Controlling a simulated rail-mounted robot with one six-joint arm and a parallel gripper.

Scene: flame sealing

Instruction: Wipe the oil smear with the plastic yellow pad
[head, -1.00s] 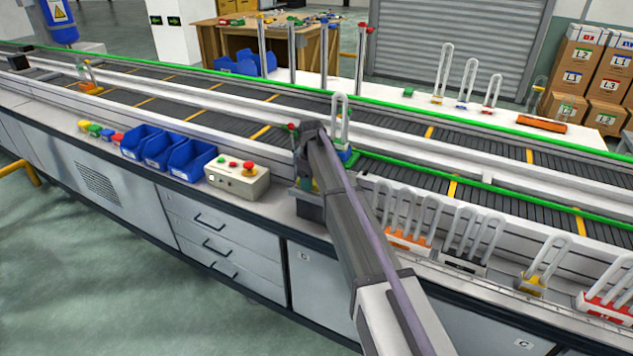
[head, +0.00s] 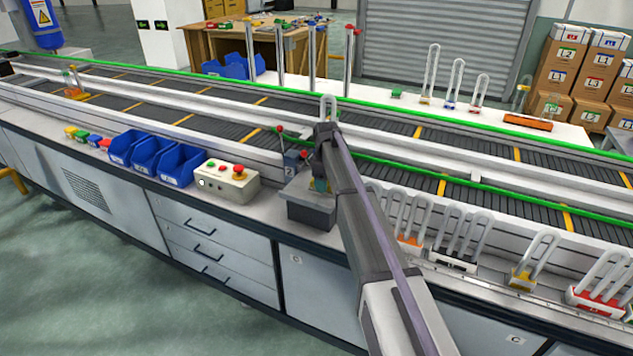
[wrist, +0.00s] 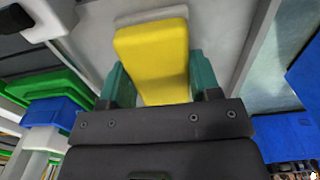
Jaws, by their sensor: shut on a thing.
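My gripper (wrist: 157,84) is shut on the yellow pad (wrist: 152,52), with a teal finger on each side of it. The pad is a rounded yellow block with a pale grey strip along its far end. A light grey surface lies beyond the pad in the wrist view; I cannot tell whether the pad touches it. In the head view my gripper (head: 320,184) is over the bench at the near side of the conveyor, just above a grey box, and my arm hides most of the pad. I cannot make out the oil smear in either view.
The grey box (head: 310,207) and a dark block marked 2 (head: 291,164) with a red-tipped lever stand beside my gripper. Left are a control box (head: 227,183) and blue bins (head: 180,165). Racks of clear loops (head: 455,262) stand right. The conveyor (head: 390,160) runs behind.

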